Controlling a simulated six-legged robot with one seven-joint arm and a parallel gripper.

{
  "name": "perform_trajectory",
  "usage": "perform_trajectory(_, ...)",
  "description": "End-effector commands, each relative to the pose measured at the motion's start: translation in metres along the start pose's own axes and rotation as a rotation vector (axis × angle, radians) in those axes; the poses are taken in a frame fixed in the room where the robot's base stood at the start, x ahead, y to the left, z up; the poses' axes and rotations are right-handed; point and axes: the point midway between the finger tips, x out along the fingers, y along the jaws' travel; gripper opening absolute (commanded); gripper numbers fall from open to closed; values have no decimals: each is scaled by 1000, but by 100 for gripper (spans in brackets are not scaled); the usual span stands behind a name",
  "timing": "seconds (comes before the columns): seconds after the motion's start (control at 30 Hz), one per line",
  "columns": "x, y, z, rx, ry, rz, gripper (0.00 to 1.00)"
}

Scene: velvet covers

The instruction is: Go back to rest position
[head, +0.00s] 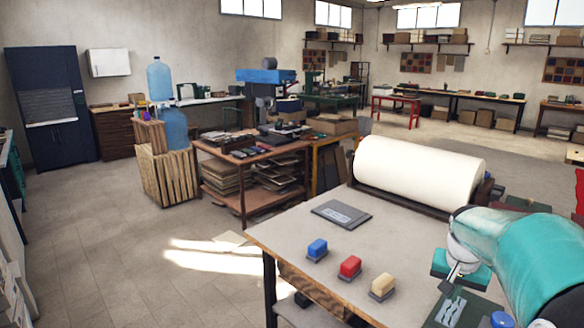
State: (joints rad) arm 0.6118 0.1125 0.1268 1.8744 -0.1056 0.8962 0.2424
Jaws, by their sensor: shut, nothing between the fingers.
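My teal arm enters at the right edge and reaches over the table's right side. My gripper (449,283) is small in view beneath the pale wrist joint. Its slim grey fingers look shut and empty, above a dark green plate with pale markings (452,308). The fingers' exact height over that plate is hard to tell.
A large white roll (420,170) lies along the table's back. A flat dark grey plate (341,213) lies in front of it. Left of the table is open tiled floor (120,250). A loaded wooden bench (235,165) and a slatted crate (165,178) with water bottles stand beyond.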

Motion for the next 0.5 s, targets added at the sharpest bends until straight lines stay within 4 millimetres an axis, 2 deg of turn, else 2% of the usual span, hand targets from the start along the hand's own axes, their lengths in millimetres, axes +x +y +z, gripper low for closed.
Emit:
perform_trajectory(0.03, -15, -12, 13, -36, 17, -8, 0)
perform_trajectory(0.2, -59, -49, 69, -172, 67, -46, 0)
perform_trajectory(0.3, -80, -65, 106, -253, 96, -74, 0)
perform_trajectory(0.5, -110, -83, 181, -410, 153, -145, 0)
